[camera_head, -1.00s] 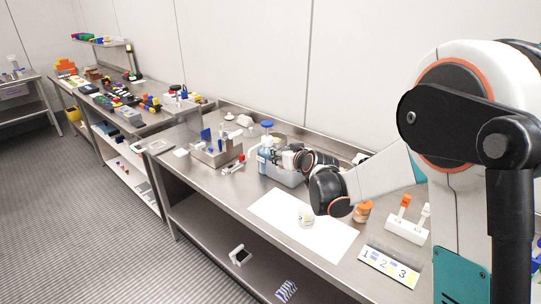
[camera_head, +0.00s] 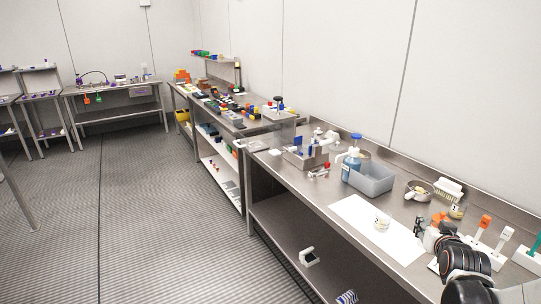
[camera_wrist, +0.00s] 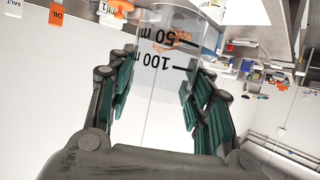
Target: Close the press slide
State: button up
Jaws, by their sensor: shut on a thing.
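My gripper (camera_wrist: 160,100) is shut on a clear graduated beaker (camera_wrist: 166,70) in the wrist view, its green-padded fingers on both sides of the wall. The black 50 ml and 100 ml marks read upside down in that view. Something orange-brown shows in or behind the beaker's far end; I cannot tell which. In the head view my arm is at the lower right, over the near bench (camera_head: 290,195), and the beaker is not clear there. I cannot make out a press or its slide for certain in either view.
A cluttered bench stands beyond. The floor (camera_head: 130,230) at left is open.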

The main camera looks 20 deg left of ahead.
aim_at(255, 147)
jog(key=k+z, duration=0.2)
jog(key=z, duration=0.15)
jog(key=k+z, duration=0.15)
jog(key=z, duration=0.25)
jog(key=k+l+z, duration=0.15)
jog(key=z, duration=2.15)
jog(key=k+j+z, duration=0.95)
jog(key=k+j, duration=0.2)
jog(key=k, duration=0.2)
jog(key=k+j, duration=0.15)
jog(key=k, duration=0.25)
jog(key=k+j, duration=0.2)
jog(key=k, duration=0.2)
jog(key=k+j, duration=0.15)
jog(key=k, duration=0.25)
jog(key=k+z, duration=0.2)
jog(key=k, duration=1.55)
jog(key=k+u, duration=0.15)
jog(key=k, duration=0.4)
jog(key=k+j+u, duration=0.1)
jog(key=k, duration=0.4)
jog(key=k+j+u, duration=0.15)
jog(key=k, duration=0.4)
jog(key=k+u, duration=0.1)
jog(key=u, duration=1.65)
jog(key=i+u, duration=0.2)
jog(key=i, duration=0.1)
